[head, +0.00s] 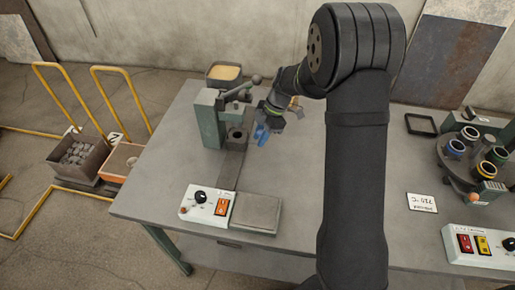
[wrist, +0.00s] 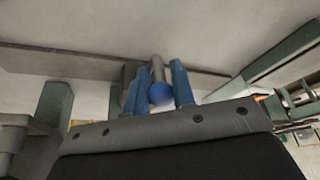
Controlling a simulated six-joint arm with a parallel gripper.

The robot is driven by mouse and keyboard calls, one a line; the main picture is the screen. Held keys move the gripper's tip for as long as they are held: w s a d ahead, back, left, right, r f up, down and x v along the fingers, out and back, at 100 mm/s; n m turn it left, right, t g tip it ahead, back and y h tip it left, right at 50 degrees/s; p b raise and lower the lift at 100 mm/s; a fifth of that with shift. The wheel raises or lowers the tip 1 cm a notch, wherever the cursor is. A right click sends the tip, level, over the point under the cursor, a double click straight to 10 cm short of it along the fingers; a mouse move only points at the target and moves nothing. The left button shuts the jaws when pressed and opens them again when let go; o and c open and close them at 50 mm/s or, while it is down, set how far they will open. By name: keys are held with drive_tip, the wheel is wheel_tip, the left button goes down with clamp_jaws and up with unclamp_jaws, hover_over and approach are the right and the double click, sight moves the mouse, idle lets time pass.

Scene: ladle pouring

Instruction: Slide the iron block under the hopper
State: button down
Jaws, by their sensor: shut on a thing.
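The iron block (head: 237,138), dark with a round hole in its top, sits on a dark track on the table, just right of a green stand (head: 208,118). The hopper appears to be the dark box of tan material (head: 225,73) at the table's back edge, behind the stand. My gripper (head: 262,133), with blue fingers, is low at the block's right side. In the wrist view my gripper (wrist: 160,92) is shut on a grey rod with a blue round end (wrist: 160,94). The rod's join with the dark block behind (wrist: 129,78) is hidden.
A lever with ball ends (head: 240,90) sticks out from the stand's top above the block. A switch box (head: 208,206) and a grey plate (head: 256,213) lie in front. A rotary rack of cups (head: 475,155) stands right. The table between is mostly clear.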

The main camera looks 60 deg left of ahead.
drive_tip(key=w+a, duration=1)
drive_tip(key=shift+w+a, duration=0.25)
drive_tip(key=shift+w, duration=0.05)
drive_tip(key=shift+a+r, duration=0.1)
drive_tip(key=c, duration=1.3)
unclamp_jaws()
drive_tip(key=shift+w, duration=0.1)
drive_tip(key=v, duration=1.7)
drive_tip(key=shift+r, duration=0.15)
